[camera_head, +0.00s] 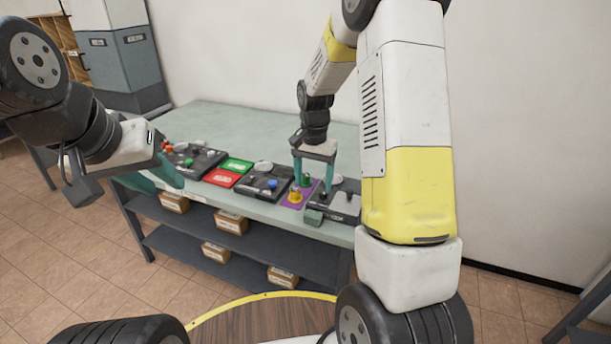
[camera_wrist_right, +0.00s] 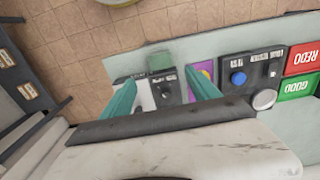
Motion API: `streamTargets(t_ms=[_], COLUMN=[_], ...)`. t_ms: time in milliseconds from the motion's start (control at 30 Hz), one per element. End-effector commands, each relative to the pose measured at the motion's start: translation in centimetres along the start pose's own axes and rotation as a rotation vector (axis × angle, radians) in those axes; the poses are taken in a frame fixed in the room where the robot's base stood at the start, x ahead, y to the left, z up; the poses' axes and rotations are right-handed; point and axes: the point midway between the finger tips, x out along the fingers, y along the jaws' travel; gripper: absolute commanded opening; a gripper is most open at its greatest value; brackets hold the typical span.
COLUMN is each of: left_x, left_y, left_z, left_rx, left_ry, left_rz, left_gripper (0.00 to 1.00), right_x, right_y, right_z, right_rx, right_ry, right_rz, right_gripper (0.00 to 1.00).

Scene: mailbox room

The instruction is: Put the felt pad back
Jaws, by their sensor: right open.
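I cannot tell for sure which item is the felt pad. A small grey-green block (camera_head: 313,217), perhaps the pad, sits at the front edge of the table; it also shows in the right wrist view (camera_wrist_right: 160,62). A purple mat (camera_head: 290,201) with a yellow knobbed piece (camera_head: 295,195) on it lies to the block's left. My right gripper (camera_head: 313,184) is open with nothing seen between its teal fingers, which point down above the block's area. My left gripper (camera_head: 163,175) is at the left end of the table; its jaw gap is unclear.
Black trays (camera_head: 262,183) stand along the green table (camera_head: 245,125). A green card (camera_head: 235,165) and a red card (camera_head: 222,178) lie between them. Boxes (camera_head: 230,221) sit on the shelf below. The table's back half is clear. My right arm hides its right end.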

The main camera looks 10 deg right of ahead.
Motion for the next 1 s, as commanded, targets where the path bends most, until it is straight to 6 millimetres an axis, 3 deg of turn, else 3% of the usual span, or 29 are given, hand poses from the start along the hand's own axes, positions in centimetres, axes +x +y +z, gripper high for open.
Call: streamTargets(t_ms=[167,233,400,533,633,800,1000], left_x=[0.0,0.0,0.0,0.0,0.0,0.0,0.0], left_y=[0.0,0.0,0.0,0.0,0.0,0.0,0.0], left_z=[0.0,0.0,0.0,0.0,0.0,0.0,0.0], left_rx=[0.0,0.0,0.0,0.0,0.0,0.0,0.0], left_ry=[0.0,0.0,0.0,0.0,0.0,0.0,0.0], left_rz=[0.0,0.0,0.0,0.0,0.0,0.0,0.0], left_gripper=[0.36,0.36,0.36,0.36,0.36,0.36,0.36], right_x=[-5.0,-8.0,-14.3,-17.7,-19.4,-20.6,-20.7], right_y=[0.9,1.8,4.4,6.6,8.3,10.5,11.5], right_z=[1.7,3.1,7.9,11.9,15.0,19.0,20.9], right_rx=[-0.063,-0.114,-0.257,-0.369,-0.453,-0.565,-0.624], right_ry=[0.043,0.075,0.168,0.253,0.321,0.421,0.474], right_rz=[-0.065,-0.105,-0.199,-0.258,-0.293,-0.326,-0.337], right_gripper=[0.7,0.7,0.7,0.7,0.7,0.7,0.7])
